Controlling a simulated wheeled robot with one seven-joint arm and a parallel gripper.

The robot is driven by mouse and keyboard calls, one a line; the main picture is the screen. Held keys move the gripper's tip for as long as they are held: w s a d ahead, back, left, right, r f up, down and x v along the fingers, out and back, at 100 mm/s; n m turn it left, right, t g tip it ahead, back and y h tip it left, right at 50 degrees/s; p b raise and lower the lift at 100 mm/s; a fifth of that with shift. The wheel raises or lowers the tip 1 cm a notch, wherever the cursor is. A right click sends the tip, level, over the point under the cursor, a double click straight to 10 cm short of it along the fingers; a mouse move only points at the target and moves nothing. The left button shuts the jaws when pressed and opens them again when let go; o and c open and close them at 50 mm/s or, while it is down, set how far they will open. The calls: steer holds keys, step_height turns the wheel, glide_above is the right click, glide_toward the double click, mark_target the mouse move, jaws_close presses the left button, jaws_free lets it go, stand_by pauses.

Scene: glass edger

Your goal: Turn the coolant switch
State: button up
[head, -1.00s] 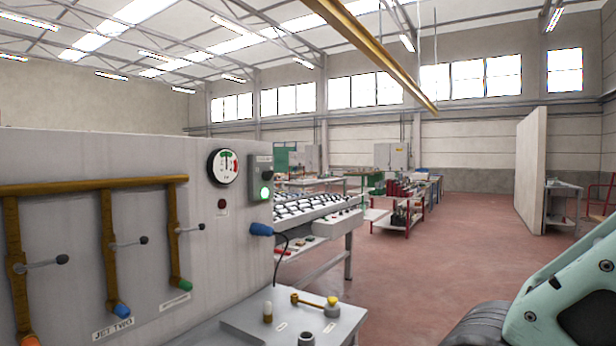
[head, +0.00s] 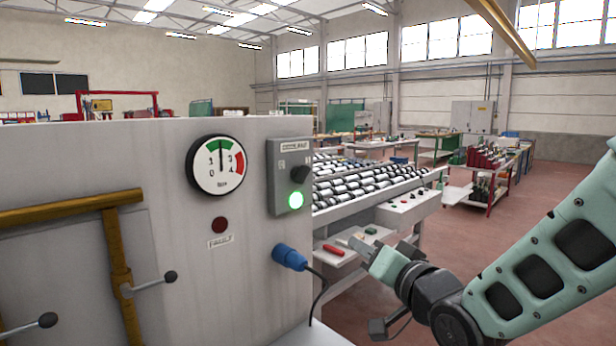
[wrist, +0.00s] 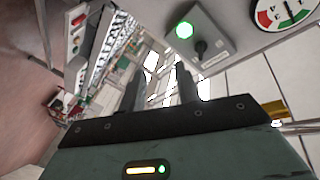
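The coolant switch is a black knob (head: 300,174) on a grey control box fixed to the right end of the pale machine panel. A green lamp (head: 296,199) glows below the knob. In the wrist view the knob (wrist: 201,47) shows at the upper right, beside the lit lamp (wrist: 184,30). My gripper (wrist: 161,70) is open and empty, with a gap between its two dark fingers. It is apart from the knob. In the head view my gripper (head: 388,252) is to the right of and below the box, partly hidden by its own body.
A pressure gauge (head: 217,166) and a dark red lamp (head: 220,225) are left of the box. A blue plug (head: 289,257) with a hanging cable sticks out below it. A roller table (head: 370,185) stands behind. Brass pipes (head: 60,212) with levers run at left.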

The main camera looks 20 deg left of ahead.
step_height(320, 180, up, 4)
steer(key=a+t+y+p, duration=0.1)
steer(key=a+y, duration=0.2)
steer(key=y, duration=0.1)
steer(key=p, duration=0.7)
glide_toward(305, 177)
steer(key=x, duration=0.7)
steer(key=shift+w+a+r, duration=0.1)
steer(key=shift+w+a, duration=0.1)
steer(key=shift+p+x, duration=0.5)
steer(key=shift+x, duration=0.4)
jaws_close()
